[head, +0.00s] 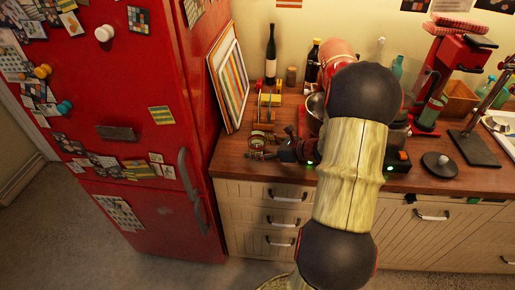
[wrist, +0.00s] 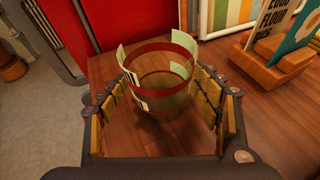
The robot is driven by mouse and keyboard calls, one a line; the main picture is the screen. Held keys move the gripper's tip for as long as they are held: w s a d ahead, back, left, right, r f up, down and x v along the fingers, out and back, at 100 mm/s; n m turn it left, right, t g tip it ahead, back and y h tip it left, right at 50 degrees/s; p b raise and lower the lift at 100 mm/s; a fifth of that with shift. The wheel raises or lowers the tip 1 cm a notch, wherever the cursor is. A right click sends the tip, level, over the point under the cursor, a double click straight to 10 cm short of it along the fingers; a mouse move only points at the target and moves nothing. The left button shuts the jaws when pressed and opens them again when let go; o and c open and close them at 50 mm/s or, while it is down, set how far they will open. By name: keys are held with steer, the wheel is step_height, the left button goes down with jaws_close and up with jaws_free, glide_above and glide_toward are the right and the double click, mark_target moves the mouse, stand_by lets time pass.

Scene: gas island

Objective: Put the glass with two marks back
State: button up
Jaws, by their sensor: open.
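The glass (wrist: 165,85) is a clear, round vessel with dark red bands and pale green-and-white patches. It stands on the wooden counter near the left end. My gripper (wrist: 163,98) is open, with its yellow-padded fingers on either side of the glass in the wrist view; I cannot tell whether either pad touches it. In the head view my gripper (head: 283,151) reaches left over the counter, and the glass (head: 258,141) is small and partly hidden at its fingers. I cannot tell from these views which patches are its two marks.
A red fridge (head: 135,125) stands left of the counter. Striped boards (head: 232,80) lean at the back left. A wooden card holder (wrist: 275,70) is to the glass's right in the wrist view. A dark bottle (head: 271,55) stands behind. My arm hides the counter's middle.

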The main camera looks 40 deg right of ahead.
mark_target(265, 148)
steer(key=shift+r, duration=0.1)
steer(key=shift+s+r, duration=0.1)
steer(key=shift+r, duration=0.1)
steer(key=p+v, duration=0.2)
steer(key=v, duration=0.4)
steer(key=shift+s+d, duration=0.1)
steer(key=shift+s+d+r, duration=0.1)
steer(key=shift+s+r, duration=0.05)
steer(key=shift+s, duration=0.3)
